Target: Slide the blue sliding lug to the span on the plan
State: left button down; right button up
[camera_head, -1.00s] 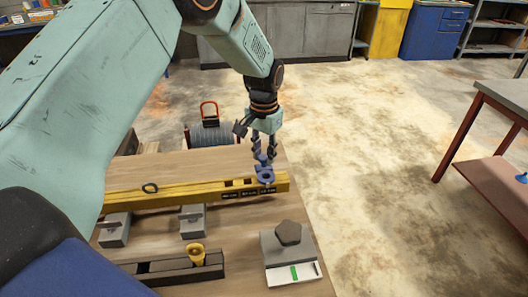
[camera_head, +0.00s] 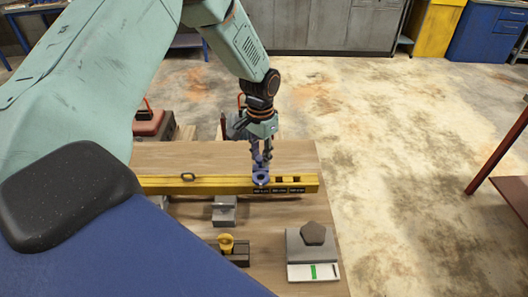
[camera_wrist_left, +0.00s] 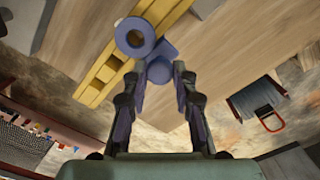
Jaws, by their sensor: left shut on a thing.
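The blue sliding lug (camera_head: 261,177), a ring-shaped eye, sits at the yellow beam (camera_head: 218,186) on the wooden bench, above the leftmost of several dark label plates (camera_head: 279,190). My left gripper (camera_head: 261,162) points down from above and is shut on the lug's blue part just behind the ring. In the left wrist view the ring (camera_wrist_left: 135,37) is over the beam (camera_wrist_left: 102,72), and the fingertips (camera_wrist_left: 160,72) meet at the blue block beside it. Whether the lug touches the beam is hidden. I cannot make out a plan or the label text. My right gripper is out of view.
In front are a grey block (camera_head: 224,211), a yellow funnel-like piece (camera_head: 226,243) and a grey device (camera_head: 295,245) bearing a dark hexagonal piece (camera_head: 314,233). Open floor lies right of the bench.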

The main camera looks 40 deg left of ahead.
aim_at(261, 158)
pick_arm(q)
jog(key=c, duration=1.5)
grip_release()
jog(key=shift+w+r, duration=0.1)
jog(key=shift+r, duration=0.05)
jog(key=o, duration=0.4)
jog(key=shift+s, duration=0.2)
jog(key=shift+o, duration=0.2)
jog(key=shift+w, duration=0.1)
notch_tip(261, 158, up, 12)
